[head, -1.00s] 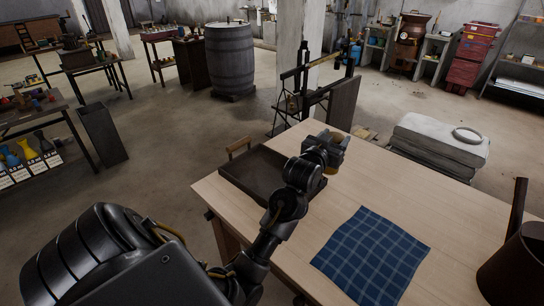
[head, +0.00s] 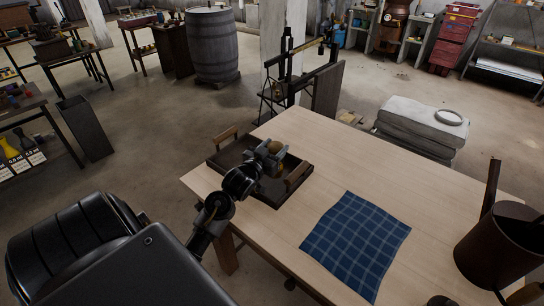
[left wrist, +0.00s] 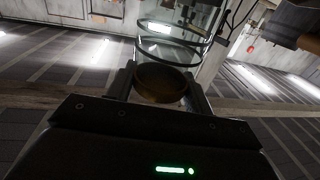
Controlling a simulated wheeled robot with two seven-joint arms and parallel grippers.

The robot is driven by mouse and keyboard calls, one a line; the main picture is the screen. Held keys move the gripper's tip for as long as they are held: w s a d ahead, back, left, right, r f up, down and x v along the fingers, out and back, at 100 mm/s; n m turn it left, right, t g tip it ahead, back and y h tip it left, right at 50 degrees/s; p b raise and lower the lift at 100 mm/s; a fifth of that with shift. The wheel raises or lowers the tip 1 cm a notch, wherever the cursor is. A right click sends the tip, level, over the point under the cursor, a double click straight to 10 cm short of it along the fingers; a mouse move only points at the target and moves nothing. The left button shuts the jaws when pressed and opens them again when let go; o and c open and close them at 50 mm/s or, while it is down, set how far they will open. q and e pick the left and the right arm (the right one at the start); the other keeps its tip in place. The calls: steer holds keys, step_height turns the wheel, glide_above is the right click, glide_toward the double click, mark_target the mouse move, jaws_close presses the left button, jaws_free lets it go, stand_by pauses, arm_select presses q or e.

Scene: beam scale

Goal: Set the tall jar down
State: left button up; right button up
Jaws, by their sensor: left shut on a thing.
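The tall jar shows in the left wrist view as a clear glass body (left wrist: 168,48) with a round brown lid (left wrist: 160,84) between my fingers. The gripper is shut on the jar. It is over the dark wooden tray (head: 228,155), towards its right half. I cannot tell whether the jar touches the tray floor. My right gripper is not in view.
The tray has two wooden handles and sits at the table's (head: 335,160) left end. A blue checked cloth (head: 356,245) lies flat in front. A brown bucket-like container (head: 487,260) stands at the right. A beam scale (head: 290,75) stands beyond the table. The table's middle is bare.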

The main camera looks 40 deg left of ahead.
arm_select(q)
steer(key=f, duration=0.2)
steer(key=f+p, duration=0.1)
steer(key=shift+s+a, duration=0.25)
steer(key=shift+a, duration=0.1)
steer(key=shift+f, duration=0.45)
steer(key=o, duration=1.5)
steer(key=shift+f, duration=0.1)
steer(key=shift+o, duration=0.2)
